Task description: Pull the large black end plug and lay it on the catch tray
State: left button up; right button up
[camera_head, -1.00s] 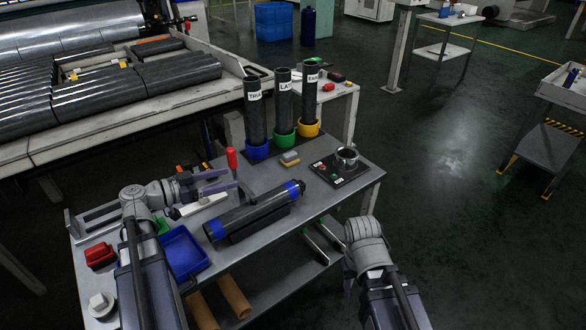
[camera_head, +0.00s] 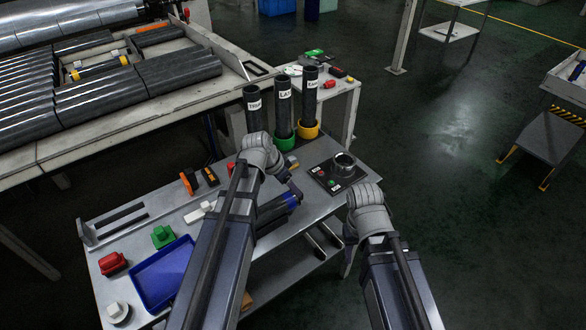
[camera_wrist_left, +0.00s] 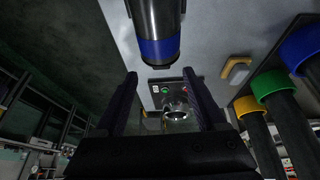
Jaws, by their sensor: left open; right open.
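The dark roll with blue end bands (camera_head: 278,208) lies on the bench, partly hidden by my left arm. In the left wrist view its blue-banded end (camera_wrist_left: 158,48) shows at top centre, with a dark end face, the black plug (camera_wrist_left: 160,66), just beyond my fingertips. My left gripper (camera_wrist_left: 160,85) is open and empty, its fingers apart below that end; in the head view it is mostly hidden by its arm. The blue catch tray (camera_head: 150,285) is empty at the bench's left front. My right gripper (camera_head: 350,232) hangs by the bench's right edge, its fingers mostly hidden.
A black fixture with a metal ring (camera_head: 342,165) stands on the bench's right. Tubes stand in coloured cups (camera_head: 308,130) at the back. A red block (camera_head: 113,264), a green block (camera_head: 163,237) and a white knob (camera_head: 118,312) sit around the tray.

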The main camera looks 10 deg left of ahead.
pick_arm(q)
jog(key=shift+w+d+r+y, duration=0.1)
jog(key=shift+w+d+y, duration=0.15)
jog(key=shift+y, duration=0.05)
jog(key=b+x, duration=0.7)
jog(key=x, duration=0.1)
jog(key=shift+r, duration=0.1)
jog(key=shift+c, duration=0.2)
jog(key=c, duration=0.9)
jog(key=shift+s, duration=0.1)
grip_shut()
